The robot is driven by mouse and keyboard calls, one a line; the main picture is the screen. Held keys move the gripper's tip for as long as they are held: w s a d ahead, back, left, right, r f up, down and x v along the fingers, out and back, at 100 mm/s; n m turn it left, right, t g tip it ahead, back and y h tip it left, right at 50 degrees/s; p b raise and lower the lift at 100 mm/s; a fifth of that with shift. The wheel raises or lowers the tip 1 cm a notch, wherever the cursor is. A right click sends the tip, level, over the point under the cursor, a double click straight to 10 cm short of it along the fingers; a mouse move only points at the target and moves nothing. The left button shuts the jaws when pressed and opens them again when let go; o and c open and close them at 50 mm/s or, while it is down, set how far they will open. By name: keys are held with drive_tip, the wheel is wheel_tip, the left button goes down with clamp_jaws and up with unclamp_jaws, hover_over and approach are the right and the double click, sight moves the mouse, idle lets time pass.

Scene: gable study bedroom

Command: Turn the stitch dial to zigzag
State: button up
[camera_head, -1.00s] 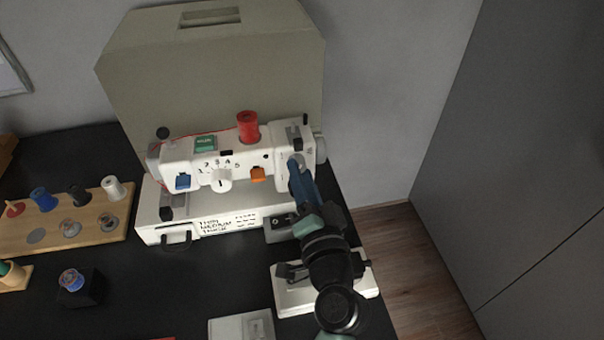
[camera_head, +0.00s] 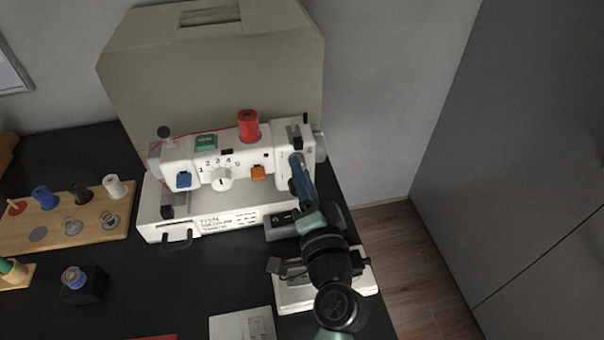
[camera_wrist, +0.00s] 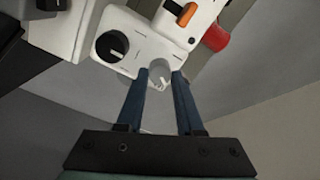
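The white sewing machine (camera_head: 225,221) stands on the black table. Its front has a round white dial (camera_head: 222,180) under the numbers 1 to 5. My gripper (camera_head: 296,162) is at the machine's right-hand pillar, its blue fingers pointing at the pillar's face. In the wrist view, my gripper (camera_wrist: 159,76) has its fingertips on either side of a small pale knob (camera_wrist: 158,70). Whether they touch it is unclear. A larger black dial (camera_wrist: 110,46) with a white mark is beside it on the left. No zigzag mark can be read.
A red spool (camera_head: 248,126) is on top of the machine, near a green part and an orange lever (camera_head: 258,173). The beige cover (camera_head: 215,75) stands behind. A wooden spool rack (camera_head: 120,215) is on the left. A white pedal-like object (camera_head: 293,294) lies beneath my arm.

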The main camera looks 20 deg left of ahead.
drive_tip(key=o, duration=0.4)
drive_tip(key=shift+o, duration=0.2)
drive_tip(key=b+v, duration=0.1)
drive_tip(key=v, duration=1.2)
drive_tip(key=shift+b, duration=0.4)
drive_tip(key=shift+w, duration=0.1)
drive_tip(key=w+d+r+n+t+h, duration=0.2)
drive_tip(key=w+r+n+t, duration=0.1)
drive_tip(key=r, duration=1)
drive_tip(key=w+d+r+n+t+h, duration=0.1)
drive_tip(key=w+r+n+t+h, duration=0.2)
drive_tip(key=r, duration=1)
drive_tip(key=s+d+r+t+h, duration=0.2)
drive_tip(key=s+r+t, duration=0.15)
drive_tip(key=r, duration=0.55)
drive_tip(key=s+d+r+t+h, duration=0.2)
drive_tip(key=s+d+r+t, duration=0.15)
drive_tip(key=r, duration=0.55)
wheel_tip(320, 180, up, 19)
drive_tip(key=h+p, duration=0.1)
drive_tip(key=p, duration=1.7)
drive_tip(key=shift+s+a+g+p, duration=0.2)
drive_tip(key=shift+g+p, duration=0.1)
drive_tip(key=shift+p, duration=0.1)
